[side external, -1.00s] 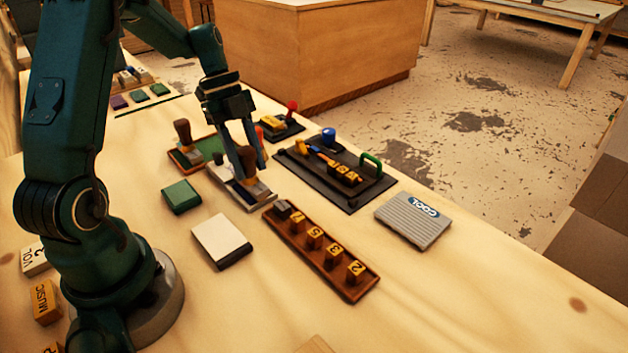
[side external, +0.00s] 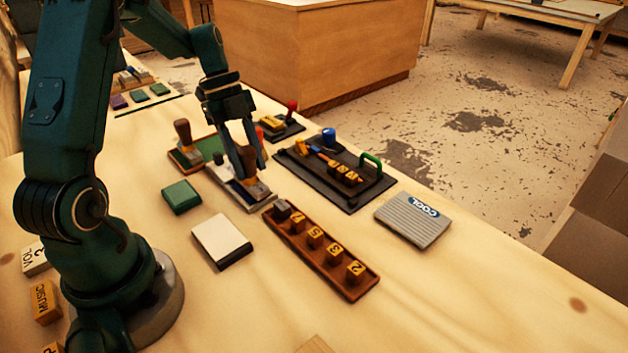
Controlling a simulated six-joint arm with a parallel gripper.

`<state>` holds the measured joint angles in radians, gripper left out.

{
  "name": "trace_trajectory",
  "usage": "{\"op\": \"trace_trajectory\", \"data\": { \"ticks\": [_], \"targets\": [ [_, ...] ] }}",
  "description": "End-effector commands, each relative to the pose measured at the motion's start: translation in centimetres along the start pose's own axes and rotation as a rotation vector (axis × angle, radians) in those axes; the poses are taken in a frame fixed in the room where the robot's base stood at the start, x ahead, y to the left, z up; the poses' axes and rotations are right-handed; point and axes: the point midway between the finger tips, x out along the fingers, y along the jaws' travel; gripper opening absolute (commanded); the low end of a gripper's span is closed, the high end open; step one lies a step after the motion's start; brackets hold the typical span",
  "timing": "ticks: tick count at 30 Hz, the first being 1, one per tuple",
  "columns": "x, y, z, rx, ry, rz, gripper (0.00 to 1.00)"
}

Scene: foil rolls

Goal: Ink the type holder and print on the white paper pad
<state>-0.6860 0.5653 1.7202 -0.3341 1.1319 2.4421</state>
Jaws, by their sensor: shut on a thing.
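My gripper (side external: 250,150) is shut on the brown handle of the type holder (side external: 258,188). The fingers hide part of the handle. The holder is upright at the right end of a light grey tray (side external: 222,176); I cannot tell whether it rests on the tray or is just above it. The white paper pad (side external: 220,237) lies flat with a dark edge, in front of the tray. A green block (side external: 181,196), perhaps an ink pad, lies to the left of the tray.
A second brown-handled tool (side external: 184,136) stands by a green-topped tray (side external: 208,146). A wooden rack of number blocks (side external: 318,250), a black tray with a green handle (side external: 322,186) and a grey ribbed box (side external: 412,222) lie to the right. The table's front right is mostly clear.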

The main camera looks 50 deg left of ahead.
Motion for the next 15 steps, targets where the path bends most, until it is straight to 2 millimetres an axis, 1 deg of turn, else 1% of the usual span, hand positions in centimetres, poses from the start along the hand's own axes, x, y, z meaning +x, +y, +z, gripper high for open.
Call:
{"op": "trace_trajectory", "data": {
  "ticks": [15],
  "targets": [
    [-3.5,-0.1,-1.4,0.002,-0.002,-0.002,0.00]
  ]
}}
